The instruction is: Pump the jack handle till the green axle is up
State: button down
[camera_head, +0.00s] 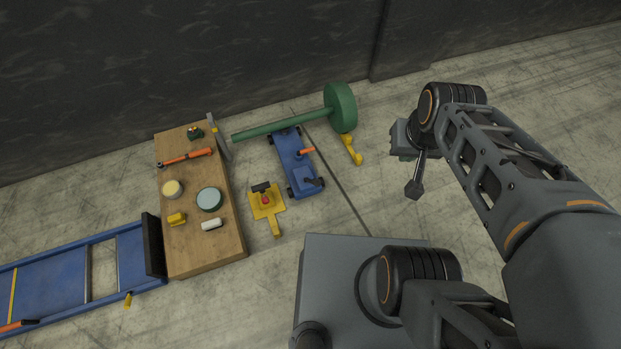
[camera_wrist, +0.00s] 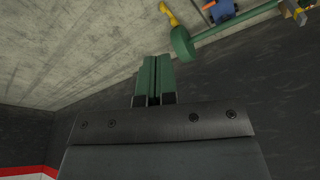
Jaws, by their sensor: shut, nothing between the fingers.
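The blue floor jack (camera_head: 293,165) stands on the floor, partly showing in the wrist view (camera_wrist: 223,11). A short orange-tipped piece (camera_head: 307,150) sticks out at its side; I cannot tell if this is the pump handle. The green axle (camera_head: 281,126) runs across the jack's far end, with a green wheel (camera_head: 341,108) at its right end. The wheel also shows in the wrist view (camera_wrist: 182,45). I cannot tell whether the jack touches the axle. My gripper (camera_wrist: 153,76) is shut and empty, green fingers together, in the air well right of the jack.
A wooden bench (camera_head: 222,241) left of the jack holds a red-orange bar (camera_head: 187,157), tins and small parts. A yellow stand (camera_head: 267,203) is between bench and jack. A yellow piece (camera_head: 352,150) lies near the wheel. The dark wall is behind.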

aim_at(316, 182)
jog(key=u, duration=0.5)
jog(key=k, duration=0.6)
jog(key=u, duration=0.75)
jog(key=i, duration=0.95)
jog(key=z, duration=0.65)
